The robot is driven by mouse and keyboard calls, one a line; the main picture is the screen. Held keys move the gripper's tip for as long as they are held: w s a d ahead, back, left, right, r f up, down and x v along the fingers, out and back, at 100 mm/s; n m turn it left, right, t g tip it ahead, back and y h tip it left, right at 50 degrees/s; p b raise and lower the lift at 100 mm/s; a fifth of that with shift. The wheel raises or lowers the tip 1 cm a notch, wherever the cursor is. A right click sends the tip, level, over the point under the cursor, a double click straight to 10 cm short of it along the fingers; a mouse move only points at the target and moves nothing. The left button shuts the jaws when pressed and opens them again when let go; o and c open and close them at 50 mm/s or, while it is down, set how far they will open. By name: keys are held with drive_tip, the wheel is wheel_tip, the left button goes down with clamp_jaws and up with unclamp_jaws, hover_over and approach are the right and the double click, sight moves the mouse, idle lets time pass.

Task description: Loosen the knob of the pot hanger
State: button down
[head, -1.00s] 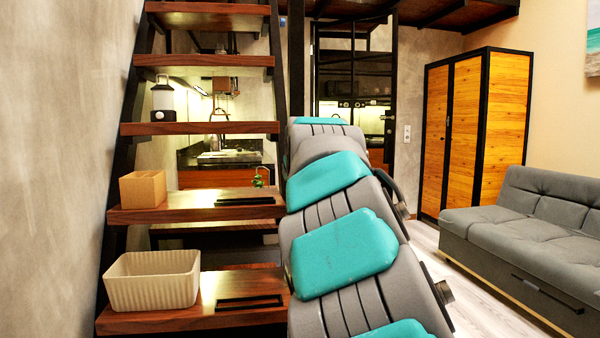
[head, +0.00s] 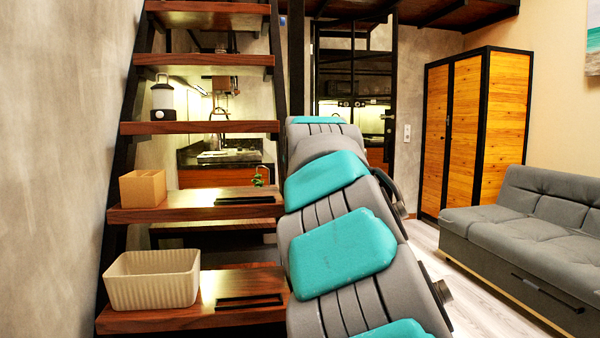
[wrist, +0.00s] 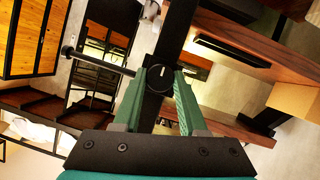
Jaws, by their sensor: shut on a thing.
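The pot hanger's knob (wrist: 162,76) is a round black knob with a white mark, seen in the wrist view on a dark upright bar. A thin black rod (wrist: 100,62) of the pot hanger runs left from the knob to a round end. My gripper (wrist: 166,82) has green fingers, one on each side of the knob, and is shut on it. In the head view my arm hides the gripper and the knob.
Wooden stair treads (head: 220,203) rise at left. They hold a cream basket (head: 152,280), a small wooden box (head: 143,188) and a lantern (head: 163,98). A grey sofa (head: 540,220) and a wooden cabinet (head: 480,120) stand right, with open floor before them.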

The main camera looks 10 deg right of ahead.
drive_tip(key=n+t+h, duration=0.1)
drive_tip(key=n+h, duration=0.1)
drive_tip(key=n, duration=0.2)
drive_tip(key=n+t+h+b, duration=0.1)
drive_tip(key=n, duration=0.3)
drive_tip(key=n+t+h, duration=0.1)
drive_tip(key=n+h, duration=0.1)
drive_tip(key=n, duration=0.3)
drive_tip(key=shift+a+f+t+h+b, duration=0.25)
drive_tip(key=shift+f+t+h+b, duration=0.05)
drive_tip(key=shift+f, duration=0.05)
drive_tip(key=shift+n, duration=0.3)
idle(0.5)
drive_tip(key=shift+c, duration=2.3)
unclamp_jaws()
drive_tip(key=shift+s+a, duration=0.1)
